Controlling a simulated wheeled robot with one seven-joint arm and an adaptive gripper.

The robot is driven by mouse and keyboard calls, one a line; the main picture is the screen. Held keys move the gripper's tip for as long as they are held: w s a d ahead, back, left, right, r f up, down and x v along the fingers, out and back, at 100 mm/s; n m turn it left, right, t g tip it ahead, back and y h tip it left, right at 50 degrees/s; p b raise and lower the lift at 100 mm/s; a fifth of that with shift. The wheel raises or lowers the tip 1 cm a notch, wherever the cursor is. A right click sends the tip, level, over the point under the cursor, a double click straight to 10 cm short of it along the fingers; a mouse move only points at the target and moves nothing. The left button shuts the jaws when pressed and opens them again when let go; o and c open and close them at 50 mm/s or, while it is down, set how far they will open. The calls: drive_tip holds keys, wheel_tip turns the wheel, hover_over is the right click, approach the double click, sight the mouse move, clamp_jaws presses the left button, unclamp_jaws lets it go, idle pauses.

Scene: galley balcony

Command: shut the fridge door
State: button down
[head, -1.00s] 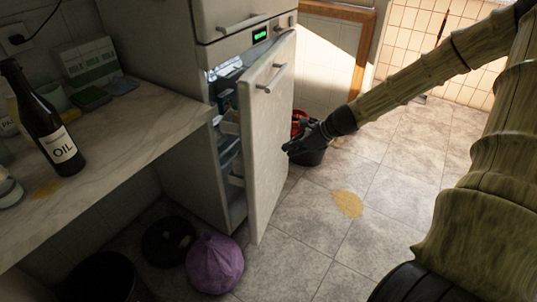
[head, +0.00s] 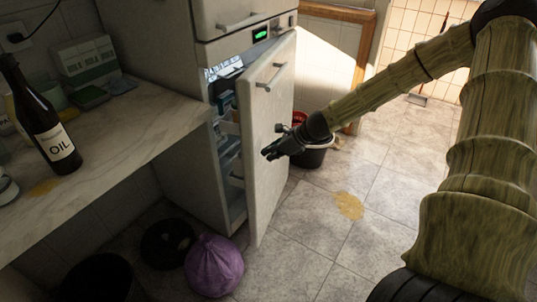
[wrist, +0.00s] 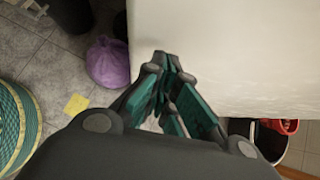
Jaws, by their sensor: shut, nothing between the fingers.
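The fridge door (head: 266,140) is the lower door of a pale fridge-freezer and stands ajar. A dark gap with lit shelves shows along its left side. A bar handle (head: 271,77) sits near its top. My gripper (head: 268,154) is shut and empty, in front of the outer face of the door at about mid-height. In the wrist view the door's pale face (wrist: 230,50) fills the upper right, and the fingertips (wrist: 165,58) are close to it. I cannot tell whether they touch it.
A counter (head: 130,125) with an oil bottle (head: 45,120) stands left of the fridge. A purple bag (head: 214,265) lies on the floor near the door's lower left. A dark bucket (head: 315,154) stands behind my gripper. The floor right of the door is mostly clear.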

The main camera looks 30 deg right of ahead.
drive_tip(key=shift+w+a, duration=0.2)
drive_tip(key=shift+w, duration=0.1)
drive_tip(key=shift+w+a+f+b, duration=0.15)
drive_tip(key=shift+w+a+b, duration=0.15)
drive_tip(key=shift+w+b, duration=0.15)
drive_tip(key=w+a+m+t+h+b, duration=0.1)
drive_tip(key=w+a+m+b, duration=0.1)
drive_tip(key=w+a+b, duration=0.3)
drive_tip(key=w, duration=0.3)
drive_tip(key=shift+w+a+r+m+h, duration=0.2)
drive_tip(key=shift+w+a+m+h, duration=0.1)
drive_tip(key=shift+w+a, duration=0.1)
drive_tip(key=p, duration=0.4)
approach(257, 144)
drive_tip(key=shift+x, duration=2.6)
